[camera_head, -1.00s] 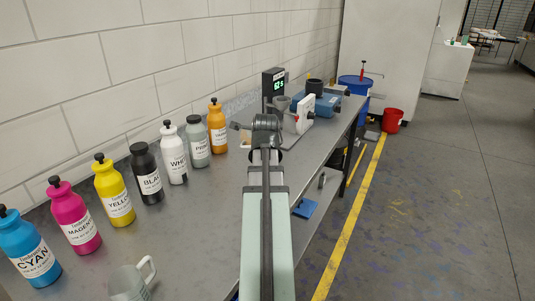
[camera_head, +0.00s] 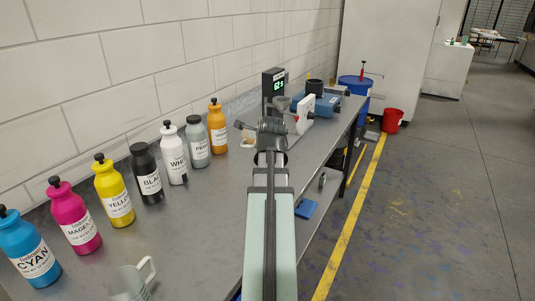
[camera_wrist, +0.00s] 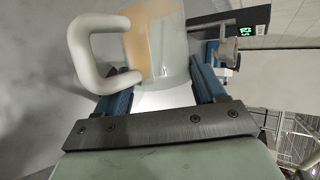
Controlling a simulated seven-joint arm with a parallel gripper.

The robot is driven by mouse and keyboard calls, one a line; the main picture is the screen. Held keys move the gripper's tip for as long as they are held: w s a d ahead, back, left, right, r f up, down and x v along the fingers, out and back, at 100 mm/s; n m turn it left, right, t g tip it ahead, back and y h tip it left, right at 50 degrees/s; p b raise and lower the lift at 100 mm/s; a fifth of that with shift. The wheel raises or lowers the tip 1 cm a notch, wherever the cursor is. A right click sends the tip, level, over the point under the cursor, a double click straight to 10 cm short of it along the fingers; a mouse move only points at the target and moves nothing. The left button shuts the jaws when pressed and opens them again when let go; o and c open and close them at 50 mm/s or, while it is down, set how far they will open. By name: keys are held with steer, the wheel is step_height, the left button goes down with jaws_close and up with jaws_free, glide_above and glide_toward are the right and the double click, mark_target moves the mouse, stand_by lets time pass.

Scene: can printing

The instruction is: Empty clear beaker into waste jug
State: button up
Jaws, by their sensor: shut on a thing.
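The clear beaker (camera_wrist: 177,55) is between my fingers in the wrist view, with a thick white handle (camera_wrist: 80,55) on its left. Orange contents show through its wall. My gripper (camera_wrist: 163,80) is shut on it. In the head view my gripper (camera_head: 271,128) is over the far part of the bench; the arm hides most of the beaker (camera_head: 247,142). A pale translucent jug with a handle (camera_head: 128,284), apparently the waste jug, stands at the near left of the bench, cut off by the frame's bottom edge and well away from my gripper.
Several ink bottles line the wall, from the cyan bottle (camera_head: 32,256) to the orange bottle (camera_head: 217,128). A lit scale display (camera_head: 274,88) and blue equipment (camera_head: 322,105) stand at the far end. The bench (camera_head: 200,225) is clear between jug and bottles.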

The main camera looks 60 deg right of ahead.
steer(key=shift+s+d+m+t, duration=0.1)
steer(key=shift+s+m+t, duration=0.25)
steer(key=shift+m+t, duration=0.2)
stand_by(1.0)
